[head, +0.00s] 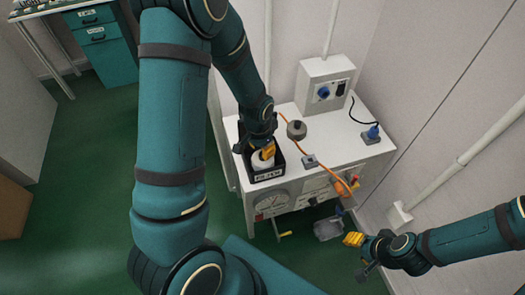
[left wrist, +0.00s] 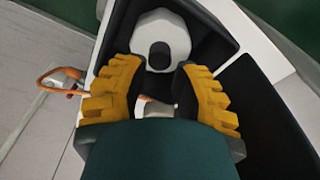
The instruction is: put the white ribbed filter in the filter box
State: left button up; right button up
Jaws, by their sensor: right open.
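The white filter (head: 262,162) sits inside the black filter box (head: 268,176), which has a white label on its front and stands at the left end of the white bench top. In the left wrist view the filter (left wrist: 160,40) shows a round end with a dark hole, with dark box walls (left wrist: 215,28) around it. My left gripper (head: 268,152) is over the box with its fingers (left wrist: 158,88) apart, their tips close to the filter; whether they touch it is unclear. My right gripper (head: 355,251) is open and empty, low in front of the bench.
A grey knobbed weight (head: 296,130) and an orange cable lie beside the box. A grey control housing (head: 325,86) and a blue plug (head: 374,132) stand further right. The bench front carries a gauge (head: 272,202). The green floor at left is open.

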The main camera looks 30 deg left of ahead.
aim_at(261, 155)
pick_arm(q)
jog(key=r+p, duration=0.1)
jog(key=r, duration=0.3)
jog(key=shift+s+r, duration=0.15)
jog(key=shift+s, duration=0.05)
dwell(0.4)
